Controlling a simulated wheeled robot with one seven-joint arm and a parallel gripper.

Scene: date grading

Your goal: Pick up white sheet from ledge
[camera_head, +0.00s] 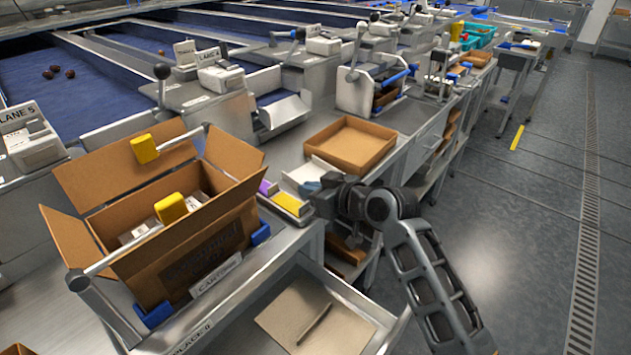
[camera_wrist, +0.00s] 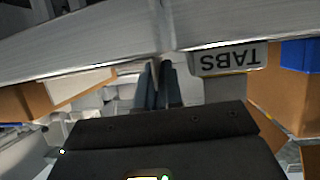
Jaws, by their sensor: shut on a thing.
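A white sheet (camera_head: 308,171) lies at the ledge between the tab tray and a shallow cardboard tray in the head view. My gripper (camera_head: 312,188) is at its near edge, with the fingers shut on it. In the wrist view the two dark fingers (camera_wrist: 158,84) are close together, and a pale edge of the sheet (camera_wrist: 131,68) shows beside their tips. The fingers hide the part they grip. I cannot tell whether the sheet is clear of the ledge.
The tab tray (camera_head: 291,206) with yellow pieces is beside my gripper; its TABS label (camera_wrist: 226,59) shows upside down in the wrist view. An open carton (camera_head: 205,262) stands at left. The shallow cardboard tray (camera_head: 372,134) is behind. An open drawer (camera_head: 345,293) juts out below.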

